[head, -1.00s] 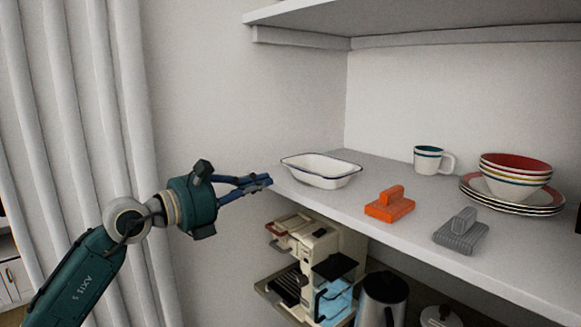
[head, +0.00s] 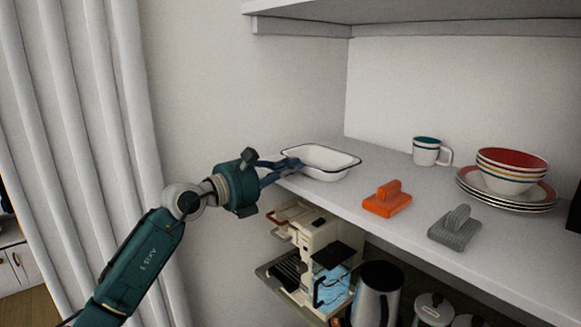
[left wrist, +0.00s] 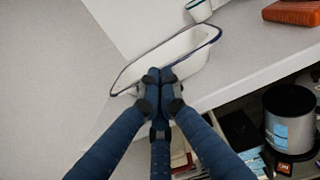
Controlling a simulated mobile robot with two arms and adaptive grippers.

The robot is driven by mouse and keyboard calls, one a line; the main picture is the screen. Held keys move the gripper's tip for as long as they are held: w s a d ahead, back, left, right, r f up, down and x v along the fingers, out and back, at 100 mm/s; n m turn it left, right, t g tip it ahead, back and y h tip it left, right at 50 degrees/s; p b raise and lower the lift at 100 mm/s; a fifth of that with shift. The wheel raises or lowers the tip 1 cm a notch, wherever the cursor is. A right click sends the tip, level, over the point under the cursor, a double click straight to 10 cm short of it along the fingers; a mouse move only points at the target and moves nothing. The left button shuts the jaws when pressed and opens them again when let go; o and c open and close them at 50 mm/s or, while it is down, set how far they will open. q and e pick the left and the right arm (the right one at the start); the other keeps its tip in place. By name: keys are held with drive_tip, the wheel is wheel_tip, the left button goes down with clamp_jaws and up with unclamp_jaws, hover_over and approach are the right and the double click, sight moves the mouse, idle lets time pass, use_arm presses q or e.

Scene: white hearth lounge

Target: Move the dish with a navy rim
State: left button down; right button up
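The dish with a navy rim (head: 325,165) is a white, oblong, deep enamel dish. It sits upright on the left end of the shelf, close to the front edge. It also shows in the left wrist view (left wrist: 190,50), its near end partly covered by my fingers. My left gripper (head: 292,166) is at the dish's left end, with its blue fingertips at the rim. In the left wrist view my fingertips (left wrist: 160,82) lie close together over the near rim. Whether they pinch it cannot be seen. My right gripper is not in view.
On the shelf (head: 345,192) stand an orange brush-like block (head: 387,203), a grey one (head: 455,232), a mug (head: 427,153), and stacked bowls (head: 510,170) on plates (head: 540,198). Another shelf (head: 420,18) hangs above.

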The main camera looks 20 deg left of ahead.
use_arm(q)
approach(333, 153)
drive_tip(key=x, duration=0.5)
drive_tip(key=shift+w+d+b, duration=0.15)
drive_tip(key=shift+b, duration=0.15)
